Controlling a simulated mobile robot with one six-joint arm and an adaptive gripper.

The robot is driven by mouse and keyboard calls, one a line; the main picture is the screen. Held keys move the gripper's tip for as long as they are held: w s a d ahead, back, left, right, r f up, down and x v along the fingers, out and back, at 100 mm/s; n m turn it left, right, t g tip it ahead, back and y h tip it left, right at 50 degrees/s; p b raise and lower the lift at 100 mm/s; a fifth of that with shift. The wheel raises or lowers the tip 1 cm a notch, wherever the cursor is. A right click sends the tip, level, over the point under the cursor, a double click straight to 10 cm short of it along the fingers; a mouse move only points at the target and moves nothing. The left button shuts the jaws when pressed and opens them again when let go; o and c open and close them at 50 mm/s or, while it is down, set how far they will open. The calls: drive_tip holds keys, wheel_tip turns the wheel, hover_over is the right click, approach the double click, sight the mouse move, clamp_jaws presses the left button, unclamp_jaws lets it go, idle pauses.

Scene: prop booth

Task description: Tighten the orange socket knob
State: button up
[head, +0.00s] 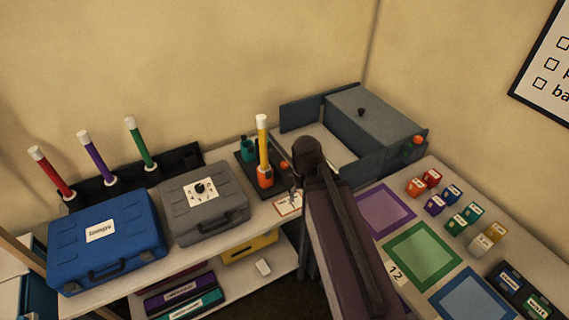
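An orange socket (265,178) stands on a dark base plate on the bench. A yellow baton (262,145) with a white tip stands upright in it. A small orange knob (284,165) shows just right of the socket, close to my arm. My gripper (295,194) seems to be at the left side of my dark arm, close to the socket and above a small white card. It is small and partly hidden by my arm, so its fingers and any contact with the knob are unclear.
Left of the socket are a teal cup (247,148), a grey case (203,200) and a blue case (106,238). Behind the cases stand red, purple and green batons. A grey box (375,115) with another orange knob (418,140) is behind my arm. Coloured mats and small blocks lie right.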

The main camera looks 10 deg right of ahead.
sight(285, 164)
drive_tip(key=w+n, duration=1.2)
drive_tip(key=w, duration=1.6)
drive_tip(key=shift+w+f+n, duration=0.25)
drive_tip(key=shift+w+n, duration=0.05)
drive_tip(key=shift+w, duration=0.05)
drive_tip(key=shift+a+f+b, duration=0.1)
drive_tip(key=shift+b, duration=0.25)
wheel_tip(285, 164, down, 14)
drive_tip(key=b, duration=1.3)
drive_tip(key=shift+r, duration=0.2)
drive_tip(key=shift+b, duration=0.3)
